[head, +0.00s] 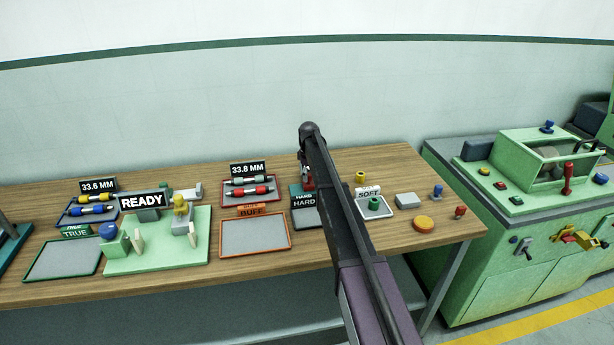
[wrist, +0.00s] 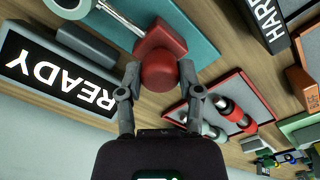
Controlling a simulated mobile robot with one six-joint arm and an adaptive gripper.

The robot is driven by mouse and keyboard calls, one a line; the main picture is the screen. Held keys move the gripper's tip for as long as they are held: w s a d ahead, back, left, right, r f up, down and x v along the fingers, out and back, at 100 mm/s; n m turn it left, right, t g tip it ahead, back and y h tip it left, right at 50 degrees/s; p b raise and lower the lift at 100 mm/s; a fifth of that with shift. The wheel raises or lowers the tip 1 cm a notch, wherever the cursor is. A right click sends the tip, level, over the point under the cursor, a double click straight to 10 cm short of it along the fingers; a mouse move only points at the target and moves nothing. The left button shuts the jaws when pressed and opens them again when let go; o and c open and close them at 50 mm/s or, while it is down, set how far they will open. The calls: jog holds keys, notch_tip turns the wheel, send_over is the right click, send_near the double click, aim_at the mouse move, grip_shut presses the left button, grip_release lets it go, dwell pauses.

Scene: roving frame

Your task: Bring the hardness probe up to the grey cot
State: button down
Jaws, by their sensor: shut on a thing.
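My gripper (wrist: 158,75) is shut on a red rounded piece, which I take to be the hardness probe (wrist: 158,68). It is over a teal plate beside a READY sign (wrist: 62,70); a red block touches or overlaps it, and I cannot tell if they are joined. In the head view my arm hides most of the gripper. The grey cot (head: 239,181) lies in the red-rimmed tray under the 33.8 MM sign, behind a red pair. It also shows in the wrist view (wrist: 211,131), right of my gripper and apart from it.
The HARD tray (head: 305,217) and SOFT tray (head: 372,214) lie either side of my arm. The empty BUFF tray (head: 255,237) is in front of the cot tray. A green fixture (head: 150,260) stands left. A green machine (head: 500,260) stands right of the bench.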

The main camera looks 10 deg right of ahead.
jog(key=shift+d, duration=0.45)
jog(key=shift+c, duration=1.3)
grip_release()
jog(key=shift+a, duration=0.2)
jog(key=shift+r, duration=0.15)
